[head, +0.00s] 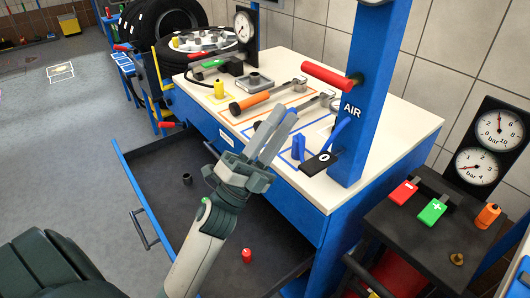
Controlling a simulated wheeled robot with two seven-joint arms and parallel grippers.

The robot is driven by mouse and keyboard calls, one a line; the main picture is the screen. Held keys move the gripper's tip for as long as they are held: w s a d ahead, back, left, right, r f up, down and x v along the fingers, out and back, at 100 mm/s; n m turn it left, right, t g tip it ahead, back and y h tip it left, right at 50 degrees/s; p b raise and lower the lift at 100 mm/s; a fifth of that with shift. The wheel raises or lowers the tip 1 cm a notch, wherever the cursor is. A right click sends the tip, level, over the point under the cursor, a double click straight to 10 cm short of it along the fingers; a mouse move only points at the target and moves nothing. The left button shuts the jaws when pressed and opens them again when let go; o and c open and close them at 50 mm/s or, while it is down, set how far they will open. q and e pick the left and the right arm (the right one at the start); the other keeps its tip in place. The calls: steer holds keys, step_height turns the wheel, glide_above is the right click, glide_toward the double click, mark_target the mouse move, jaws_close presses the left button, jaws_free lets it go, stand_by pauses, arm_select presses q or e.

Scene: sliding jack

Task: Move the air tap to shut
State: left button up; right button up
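The air tap shows as a red lever (330,78) on the blue post (352,125) marked AIR at the workbench. The lever sticks out to the left from the post, roughly level and slightly lower at the post end. My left gripper (284,116) reaches up from below over the bench's front edge, its two grey fingers apart and nothing seen between them. It is below and left of the red lever and does not touch it. My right gripper is not in view.
The white bench top (408,92) holds an orange-handled tool (250,103), a yellow cylinder (219,89) and a black tag (318,163). An open drawer (135,180) lies below. A dark side stand (400,235) with red and green blocks is at the right.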

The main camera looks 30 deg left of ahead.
arm_select(q)
steer(key=shift+b+v, duration=0.7)
steer(key=shift+v, duration=2)
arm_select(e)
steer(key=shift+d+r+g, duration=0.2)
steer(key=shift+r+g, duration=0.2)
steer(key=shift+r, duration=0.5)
